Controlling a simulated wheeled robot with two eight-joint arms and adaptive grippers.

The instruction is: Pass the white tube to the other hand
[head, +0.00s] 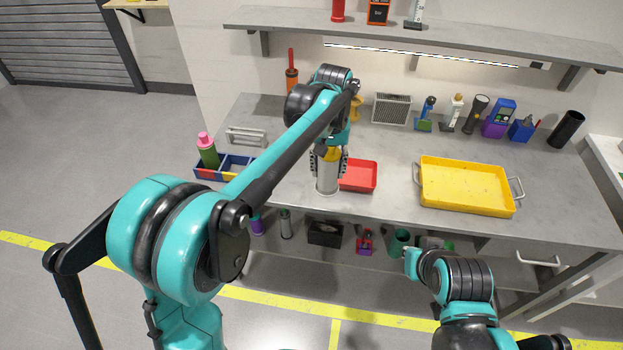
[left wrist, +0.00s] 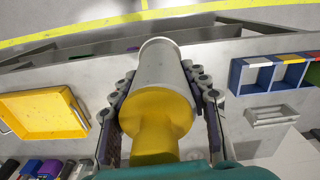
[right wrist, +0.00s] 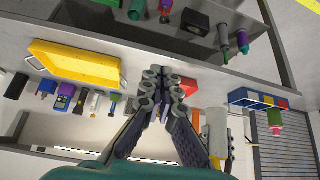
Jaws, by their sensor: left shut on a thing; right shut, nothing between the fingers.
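The white tube (head: 327,178), a pale grey-white cylinder with a yellow upper part, is upright in my left gripper (head: 328,161) near the front of the workbench. In the left wrist view, the tube (left wrist: 160,68) lies between the two fingers (left wrist: 160,115), its yellow part nearest the camera. I cannot tell whether its lower end touches the bench. In the right wrist view, the tube (right wrist: 217,130) is to the right of my right gripper (right wrist: 163,85), apart from it. The right gripper is shut and empty. In the head view, the right arm is at lower right.
A red tray (head: 358,176) sits right beside the tube. A yellow tray (head: 465,187) is farther right, and a blue divided bin (head: 208,174) holding a green-and-pink bottle is at left. Several tools stand along the back. A shelf (head: 430,38) hangs above.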

